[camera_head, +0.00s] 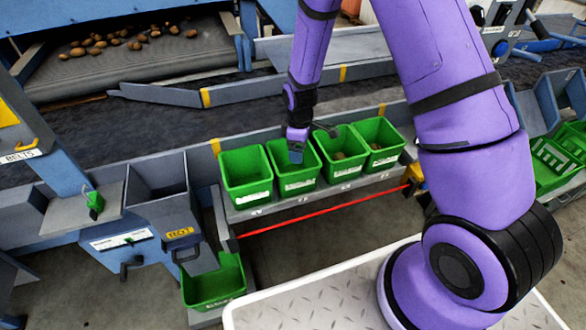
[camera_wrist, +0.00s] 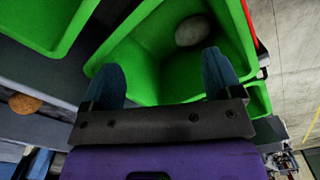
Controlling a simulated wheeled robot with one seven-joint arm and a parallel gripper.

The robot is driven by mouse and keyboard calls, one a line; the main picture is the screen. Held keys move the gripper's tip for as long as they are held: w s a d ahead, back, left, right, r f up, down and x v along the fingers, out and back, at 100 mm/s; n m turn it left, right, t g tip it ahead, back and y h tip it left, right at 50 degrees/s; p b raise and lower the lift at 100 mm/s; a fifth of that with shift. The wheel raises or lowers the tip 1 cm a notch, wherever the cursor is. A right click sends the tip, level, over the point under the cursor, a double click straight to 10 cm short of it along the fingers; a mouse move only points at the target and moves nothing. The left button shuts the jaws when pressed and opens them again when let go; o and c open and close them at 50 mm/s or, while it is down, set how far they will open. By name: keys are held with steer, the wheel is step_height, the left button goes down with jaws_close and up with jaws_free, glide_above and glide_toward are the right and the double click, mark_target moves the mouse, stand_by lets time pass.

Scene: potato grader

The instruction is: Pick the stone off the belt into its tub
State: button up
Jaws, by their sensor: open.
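My gripper (camera_head: 296,157) is at the second green tub from the left (camera_head: 297,181) in the row beside the belt. In the wrist view my gripper (camera_wrist: 162,60) is open, with nothing between its two blue fingers. A pale grey, rounded stone (camera_wrist: 192,30) lies inside the green tub (camera_wrist: 238,45), beyond the fingertips and apart from them. The stone cannot be made out in the head view. The dark belt (camera_head: 130,125) runs behind the row of tubs.
Green tubs stand on both sides: an empty-looking one (camera_head: 246,183) at left and two (camera_head: 346,165) (camera_head: 383,157) at right with small brown lumps. A brown potato (camera_wrist: 25,103) shows in the wrist view. Potatoes (camera_head: 100,42) lie on the upper conveyor. A red bar (camera_head: 325,211) runs in front.

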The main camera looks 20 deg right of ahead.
step_height(320, 180, up, 10)
steer(key=shift+r, duration=0.15)
stand_by(0.3)
steer(key=s+d+r+m+t, duration=0.1)
steer(key=s+d+r+m, duration=0.3)
steer(key=r, duration=0.7)
steer(key=s+r+m+t, duration=0.1)
steer(key=s+r+t, duration=0.1)
steer(key=s+r, duration=0.6)
steer(key=s+d+r+m+t, duration=0.1)
steer(key=s+r+m, duration=0.2)
steer(key=s+r, duration=0.2)
steer(key=s+d+r+m+t, duration=0.1)
steer(key=s+r, duration=0.5)
steer(key=s, duration=0.6)
steer(key=d+m, duration=0.1)
steer(key=m, duration=0.1)
steer(key=shift+s+r+m, duration=0.15)
steer(key=shift+r+m, duration=0.05)
steer(key=shift+m, duration=0.2)
